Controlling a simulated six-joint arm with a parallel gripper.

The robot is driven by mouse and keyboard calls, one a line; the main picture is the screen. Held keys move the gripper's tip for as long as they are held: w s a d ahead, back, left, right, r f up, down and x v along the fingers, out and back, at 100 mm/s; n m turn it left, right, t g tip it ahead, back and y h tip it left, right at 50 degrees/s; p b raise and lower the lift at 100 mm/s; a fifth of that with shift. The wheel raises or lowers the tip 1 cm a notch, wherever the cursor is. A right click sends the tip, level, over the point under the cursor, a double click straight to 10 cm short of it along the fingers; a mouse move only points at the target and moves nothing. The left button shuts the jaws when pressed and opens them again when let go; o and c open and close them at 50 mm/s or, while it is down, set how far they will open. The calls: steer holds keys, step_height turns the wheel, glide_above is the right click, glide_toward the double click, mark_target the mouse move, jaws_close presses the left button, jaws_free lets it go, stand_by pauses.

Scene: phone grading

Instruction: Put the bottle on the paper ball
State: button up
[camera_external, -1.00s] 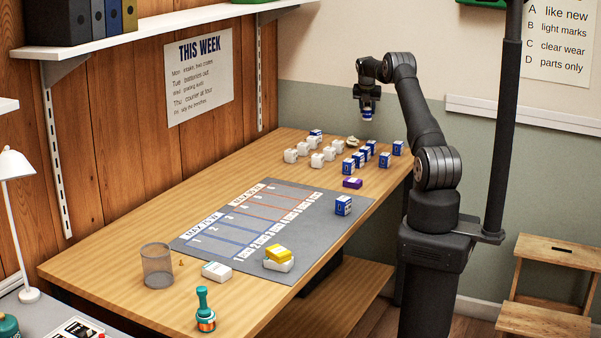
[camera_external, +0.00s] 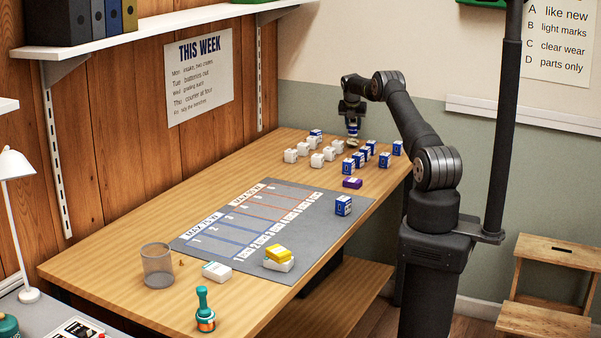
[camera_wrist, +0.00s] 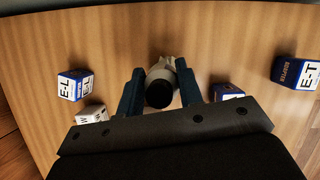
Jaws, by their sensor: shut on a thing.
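My gripper (camera_external: 352,122) is shut on the bottle (camera_external: 352,129), which hangs upright over the far part of the table. In the wrist view the bottle (camera_wrist: 159,92) shows its dark round cap and pale body between the two fingers.
In the wrist view a blue-and-white box (camera_wrist: 75,85) is left and another (camera_wrist: 296,72) far right. A purple box (camera_external: 352,182) lies nearer.

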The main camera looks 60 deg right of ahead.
steer(key=shift+f, duration=0.1)
steer(key=o, duration=1)
steer(key=shift+c, duration=0.2)
steer(key=v, duration=1.2)
steer(key=x, duration=1.2)
step_height(320, 180, up, 2)
steer(key=shift+r, duration=0.5)
